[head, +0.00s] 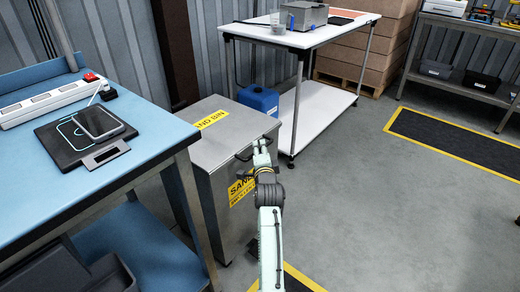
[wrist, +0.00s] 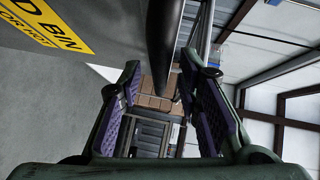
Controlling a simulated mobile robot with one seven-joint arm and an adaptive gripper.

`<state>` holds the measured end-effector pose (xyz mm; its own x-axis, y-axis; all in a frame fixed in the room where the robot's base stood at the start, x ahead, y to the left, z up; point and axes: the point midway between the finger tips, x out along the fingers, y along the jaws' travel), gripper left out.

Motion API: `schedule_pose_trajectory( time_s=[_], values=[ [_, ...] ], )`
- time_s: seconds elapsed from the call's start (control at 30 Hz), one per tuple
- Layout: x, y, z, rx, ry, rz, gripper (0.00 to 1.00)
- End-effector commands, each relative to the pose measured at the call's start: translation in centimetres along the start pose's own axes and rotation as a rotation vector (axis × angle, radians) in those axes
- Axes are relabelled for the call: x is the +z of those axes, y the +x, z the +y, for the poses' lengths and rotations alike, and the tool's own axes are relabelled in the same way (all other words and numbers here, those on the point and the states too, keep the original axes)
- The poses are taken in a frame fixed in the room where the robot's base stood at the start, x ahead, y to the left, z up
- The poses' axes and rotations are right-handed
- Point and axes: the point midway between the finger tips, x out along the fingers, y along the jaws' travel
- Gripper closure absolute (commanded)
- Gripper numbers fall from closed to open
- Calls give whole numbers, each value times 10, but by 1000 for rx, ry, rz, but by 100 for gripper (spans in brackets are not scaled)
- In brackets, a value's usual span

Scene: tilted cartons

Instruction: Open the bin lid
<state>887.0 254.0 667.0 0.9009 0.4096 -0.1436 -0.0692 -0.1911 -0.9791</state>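The bin (head: 225,170) is a grey metal box with a flat lid (head: 228,112) that lies shut on top. Yellow labels sit on the lid and the front; one label (wrist: 45,25) also shows in the wrist view. A dark handle (head: 243,155) runs along the upper front edge. My gripper (head: 262,146) is at this handle, in front of the bin. In the wrist view the handle (wrist: 163,45) shows as a thick dark bar between the two open purple-padded fingers (wrist: 162,75). I see gaps on both sides of it. Exact contact cannot be told.
A blue workbench (head: 130,165) with a scale and power strip stands close on the bin's left. A white table (head: 300,36) stands behind to the right, with a blue canister (head: 259,99) beside the bin. The floor (head: 390,200) on the right is clear.

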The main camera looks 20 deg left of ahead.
Motion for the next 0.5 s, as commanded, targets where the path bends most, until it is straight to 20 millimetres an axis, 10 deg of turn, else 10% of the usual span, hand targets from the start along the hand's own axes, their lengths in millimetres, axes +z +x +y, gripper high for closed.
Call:
schedule_pose_trajectory(
  time_s=[0.5],
  values=[
    [0,12,0,-1,-1,0,74]
  ],
)
